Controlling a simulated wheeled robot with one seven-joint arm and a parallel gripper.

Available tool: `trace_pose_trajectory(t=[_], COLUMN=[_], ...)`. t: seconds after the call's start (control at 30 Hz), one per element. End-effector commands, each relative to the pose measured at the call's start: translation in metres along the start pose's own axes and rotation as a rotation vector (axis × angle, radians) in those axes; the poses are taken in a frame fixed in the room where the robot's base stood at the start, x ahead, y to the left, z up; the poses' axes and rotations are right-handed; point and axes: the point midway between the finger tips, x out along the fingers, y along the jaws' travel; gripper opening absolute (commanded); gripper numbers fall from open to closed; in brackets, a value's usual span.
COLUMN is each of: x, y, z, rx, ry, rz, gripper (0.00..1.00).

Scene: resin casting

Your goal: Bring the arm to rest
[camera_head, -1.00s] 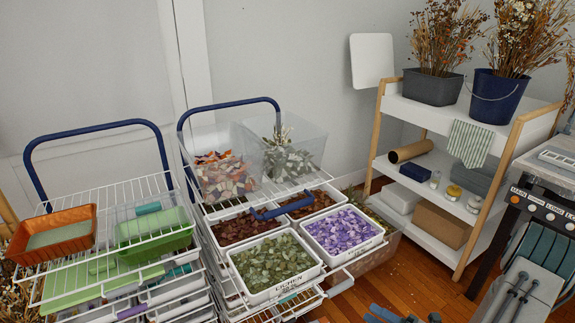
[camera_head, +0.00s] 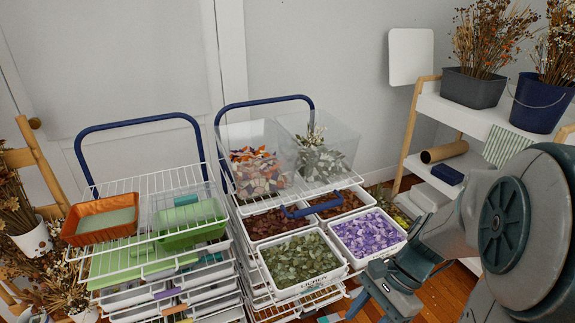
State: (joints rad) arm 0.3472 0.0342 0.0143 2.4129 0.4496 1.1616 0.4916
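My arm reaches in from the right edge, with a large round grey joint close to the camera. My gripper (camera_head: 360,303) is low in the picture, just right of the wire cart's front and below the bin of purple pieces (camera_head: 368,235). Its fingers point down and are partly cut off by the lower edge, so I cannot tell whether they are open or shut. I see nothing held in it. The arm hides the lower part of the wooden shelf.
A wire drawer cart (camera_head: 248,238) carries bins of green pieces (camera_head: 302,262) and brown pieces. Another wire cart (camera_head: 160,185) at left holds an orange tray (camera_head: 100,221) and a green tray (camera_head: 190,218). A wooden shelf (camera_head: 408,130) with dried-flower pots stands right. Little floor shows.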

Motion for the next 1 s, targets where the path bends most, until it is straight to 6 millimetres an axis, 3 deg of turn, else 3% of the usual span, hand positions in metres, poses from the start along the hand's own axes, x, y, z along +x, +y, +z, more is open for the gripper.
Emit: trace_pose_trajectory(t=[0.3, 0.5, 0.7, 1.0], x=[-0.054, -0.082, -0.091, -0.091], y=[0.006, 0.005, 0.004, 0.004], z=[0.038, 0.054, 0.060, 0.059], rx=[-0.691, -0.995, -1.104, -1.105], ry=[0.458, 0.660, 0.733, 0.734], rz=[0.116, 0.178, 0.205, 0.206], gripper=[0.41, 0.41, 0.41, 0.36])
